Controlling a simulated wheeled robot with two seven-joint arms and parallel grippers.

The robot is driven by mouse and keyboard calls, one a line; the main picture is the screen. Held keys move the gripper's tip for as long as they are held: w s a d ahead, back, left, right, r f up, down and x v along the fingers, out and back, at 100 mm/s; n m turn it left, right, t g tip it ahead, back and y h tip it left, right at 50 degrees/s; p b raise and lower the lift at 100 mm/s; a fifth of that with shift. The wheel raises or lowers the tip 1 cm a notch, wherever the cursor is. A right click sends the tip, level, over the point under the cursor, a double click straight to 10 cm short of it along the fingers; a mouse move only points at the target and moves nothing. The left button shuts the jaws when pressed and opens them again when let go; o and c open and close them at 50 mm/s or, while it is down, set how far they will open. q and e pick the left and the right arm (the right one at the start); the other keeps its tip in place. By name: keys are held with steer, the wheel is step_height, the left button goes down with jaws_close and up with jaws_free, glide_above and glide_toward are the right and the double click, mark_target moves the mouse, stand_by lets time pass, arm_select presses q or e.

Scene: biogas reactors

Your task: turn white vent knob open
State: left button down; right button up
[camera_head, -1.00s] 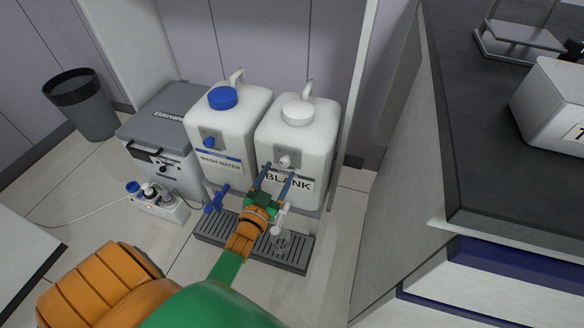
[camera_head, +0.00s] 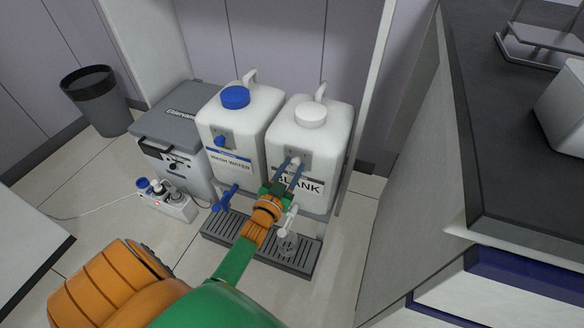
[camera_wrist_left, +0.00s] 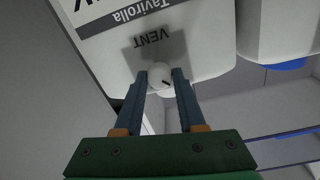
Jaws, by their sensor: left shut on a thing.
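The white vent knob (camera_wrist_left: 159,75) sits on the front of the white BLANK canister (camera_head: 318,136), under the word VENT in the left wrist view. A short dark mark shows on the knob's face. My left gripper (camera_head: 296,163) reaches up to it, with one blue finger on each side of the knob. In the left wrist view the fingertips of my left gripper (camera_wrist_left: 160,76) are closed onto the knob. In the head view the knob is mostly hidden between the fingers. My right gripper is not in view.
The WASH WATER canister (camera_head: 236,125) with blue cap and blue knob stands close on the left. A white tap (camera_head: 286,222) and glass are below, over the grey drip tray (camera_head: 218,228). A grey box (camera_head: 178,125) stands further left, a dark counter (camera_head: 500,140) right.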

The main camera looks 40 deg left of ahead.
arm_select(q)
steer(key=m, duration=0.5)
steer(key=shift+m+p, duration=0.35)
steer(key=shift+m, duration=0.05)
steer(key=m, duration=0.3)
steer(key=shift+m, duration=0.3)
steer(key=m+b, duration=0.1)
steer(key=m, duration=0.3)
steer(key=shift+d+f+y, duration=0.1)
steer(key=shift+y, duration=0.2)
steer(key=m, duration=0.3)
steer(key=shift+b, duration=0.35)
steer(key=shift+m+g, duration=0.3)
steer(key=shift+m, duration=0.2)
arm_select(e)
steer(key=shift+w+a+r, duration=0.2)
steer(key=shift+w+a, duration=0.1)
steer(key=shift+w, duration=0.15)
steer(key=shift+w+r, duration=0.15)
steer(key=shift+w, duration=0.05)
